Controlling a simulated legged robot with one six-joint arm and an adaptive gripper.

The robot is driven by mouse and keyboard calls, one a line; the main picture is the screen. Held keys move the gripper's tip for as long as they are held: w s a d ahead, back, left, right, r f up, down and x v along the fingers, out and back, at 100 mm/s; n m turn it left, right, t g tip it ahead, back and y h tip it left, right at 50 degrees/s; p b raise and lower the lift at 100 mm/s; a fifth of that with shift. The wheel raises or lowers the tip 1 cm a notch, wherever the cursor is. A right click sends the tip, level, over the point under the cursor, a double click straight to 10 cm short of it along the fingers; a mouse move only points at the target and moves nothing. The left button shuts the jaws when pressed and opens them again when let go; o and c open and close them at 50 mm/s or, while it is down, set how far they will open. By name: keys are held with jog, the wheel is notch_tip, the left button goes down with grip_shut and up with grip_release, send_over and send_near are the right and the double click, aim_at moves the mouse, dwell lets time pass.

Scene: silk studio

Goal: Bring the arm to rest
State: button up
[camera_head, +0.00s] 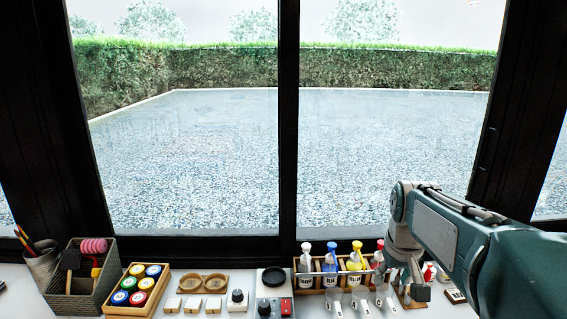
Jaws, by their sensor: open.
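My arm (448,232) reaches in from the right edge, with its teal link over the right part of the white worktop. It bends down at a grey joint. My gripper (414,291) hangs below that joint, just right of the bottle rack, small and partly hidden by the arm. It is open, and I see nothing held in it. I cannot tell whether it touches the rack or the items beside it.
A wooden rack (312,286) holds several colour-topped bottles. To its left are a scale-like device (272,305), two round wooden rings (203,283), a tray of coloured jars (160,290) and a grey basket (100,285). A dark-framed window (289,150) stands behind.

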jog(key=s+a+f+t, duration=0.1)
jog(key=s+a, duration=0.2)
jog(key=s, duration=0.7)
jog(key=s+a+f+t, duration=0.1)
jog(key=s+a+t, duration=0.1)
jog(key=s, duration=0.7)
jog(key=shift+s+a, duration=0.35)
jog(key=shift+a, duration=0.2)
